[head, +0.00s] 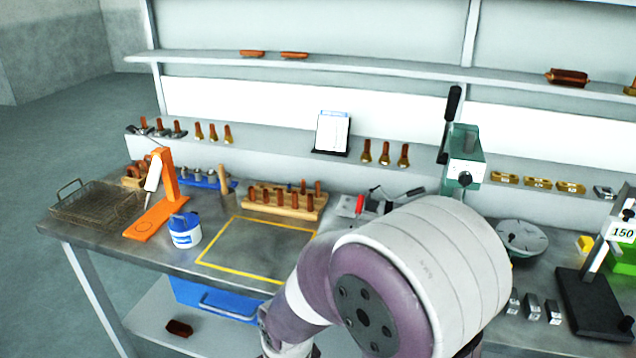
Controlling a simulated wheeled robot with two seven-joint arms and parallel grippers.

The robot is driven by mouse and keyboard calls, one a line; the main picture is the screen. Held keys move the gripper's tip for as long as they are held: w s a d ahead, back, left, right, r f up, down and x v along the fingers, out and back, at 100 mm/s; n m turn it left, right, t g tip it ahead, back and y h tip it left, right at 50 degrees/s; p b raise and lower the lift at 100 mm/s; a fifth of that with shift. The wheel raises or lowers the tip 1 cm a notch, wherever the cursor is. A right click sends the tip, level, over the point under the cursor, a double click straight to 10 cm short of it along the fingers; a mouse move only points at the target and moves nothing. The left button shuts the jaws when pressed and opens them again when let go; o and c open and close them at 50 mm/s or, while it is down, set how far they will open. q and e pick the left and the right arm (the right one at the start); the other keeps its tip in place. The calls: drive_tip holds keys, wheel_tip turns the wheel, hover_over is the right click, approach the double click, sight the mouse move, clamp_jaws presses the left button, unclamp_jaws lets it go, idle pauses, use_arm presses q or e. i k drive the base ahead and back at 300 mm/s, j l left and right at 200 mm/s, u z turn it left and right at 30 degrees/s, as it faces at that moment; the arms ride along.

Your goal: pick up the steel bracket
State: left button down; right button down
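I cannot make out the steel bracket for certain. Several small grey metal pieces (532,306) stand on the bench at the right, beside my arm, too small to identify. Another small grey metal piece (604,192) lies on the ledge at the far right. One of my arms, white and purple, fills the lower middle and hides part of the bench. Its lower end runs out at the bottom edge. Neither gripper shows.
A yellow-outlined area (258,271) on the bench is bare. Around it are a wire mesh basket (95,212), an orange stand (157,217), a blue-white tub (185,231) and a wooden rack (287,207). A green press (465,160) and a black-based gauge stand (592,305) stand right.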

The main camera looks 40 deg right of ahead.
sight(370, 204)
drive_tip(key=z, duration=1.55)
